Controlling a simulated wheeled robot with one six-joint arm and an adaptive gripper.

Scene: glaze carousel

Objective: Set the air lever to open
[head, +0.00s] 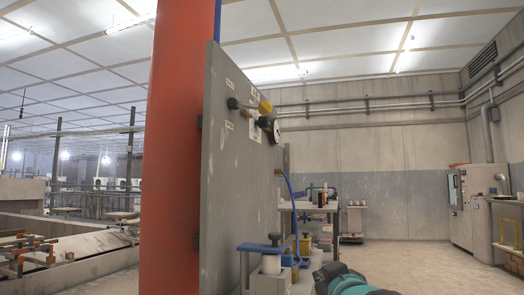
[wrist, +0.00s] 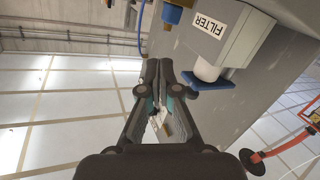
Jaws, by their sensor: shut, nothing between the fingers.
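A grey upright panel (head: 230,170) stands in the middle of the head view, seen at a steep angle. Near its top are a yellow handle-like part (head: 265,106), a black knob (head: 233,103) and a round gauge (head: 275,130). Small labels beside them are too small to read, so I cannot tell for certain which part is the air lever or its setting. My gripper (wrist: 158,68) shows in the wrist view, fingers together and empty, beside the panel (wrist: 240,105). Whether it touches anything is not clear. The head view does not show its fingertips.
A grey box labelled FILTER (wrist: 218,32) with a blue piece (wrist: 207,80) juts from the panel near my fingers. An orange column (head: 175,150) stands left of the panel. A cluttered bench (head: 305,207) stands behind; floor at right (head: 400,254) is clear.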

